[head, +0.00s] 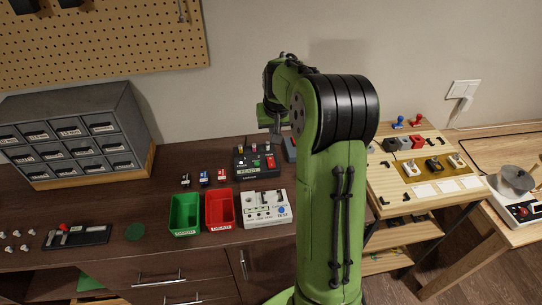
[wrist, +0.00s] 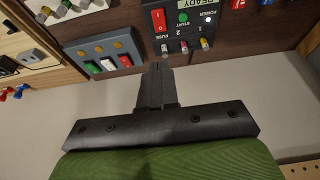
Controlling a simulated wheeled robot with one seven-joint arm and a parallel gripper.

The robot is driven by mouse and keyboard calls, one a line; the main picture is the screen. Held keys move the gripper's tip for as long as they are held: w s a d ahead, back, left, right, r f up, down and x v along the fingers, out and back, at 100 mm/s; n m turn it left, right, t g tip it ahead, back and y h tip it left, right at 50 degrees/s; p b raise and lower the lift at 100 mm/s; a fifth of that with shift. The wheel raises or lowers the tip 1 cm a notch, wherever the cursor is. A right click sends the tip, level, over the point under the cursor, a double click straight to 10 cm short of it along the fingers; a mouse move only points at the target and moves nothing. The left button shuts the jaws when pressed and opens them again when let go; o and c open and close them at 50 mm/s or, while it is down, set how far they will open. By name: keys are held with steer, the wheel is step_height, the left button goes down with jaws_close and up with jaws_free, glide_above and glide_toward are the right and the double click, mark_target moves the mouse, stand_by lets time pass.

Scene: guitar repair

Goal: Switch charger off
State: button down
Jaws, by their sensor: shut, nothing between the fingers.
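A black box with a lit green READY display (head: 256,163) stands toward the back of the dark bench; I take it to be the charger. It also shows upside down in the wrist view (wrist: 190,30). Its red rocker switch, marked I and O, shows in the wrist view (wrist: 158,20) and the head view (head: 271,161). I cannot tell which side is pressed. A white light glows by POWER (wrist: 208,20). My gripper (wrist: 157,68) is shut and empty, apart from the switch. In the head view my gripper (head: 277,128) is above and behind the box, partly hidden by my arm.
A grey-blue box with green, white and red switches (wrist: 108,50) stands beside the black box. Green (head: 185,213) and red (head: 220,209) bins and a white tester (head: 265,209) stand in front. A drawer cabinet (head: 75,133) is at left. The wall (head: 235,90) is close behind.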

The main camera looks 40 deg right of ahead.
mark_target(270, 158)
steer(key=shift+a+r, duration=0.1)
steer(key=x, duration=0.4)
steer(key=b+x, duration=0.1)
steer(key=x, duration=0.9)
steer(key=shift+s+a+b, duration=0.25)
steer(key=shift+s+b, duration=0.1)
steer(key=shift+s, duration=0.05)
steer(key=shift+p, duration=0.6)
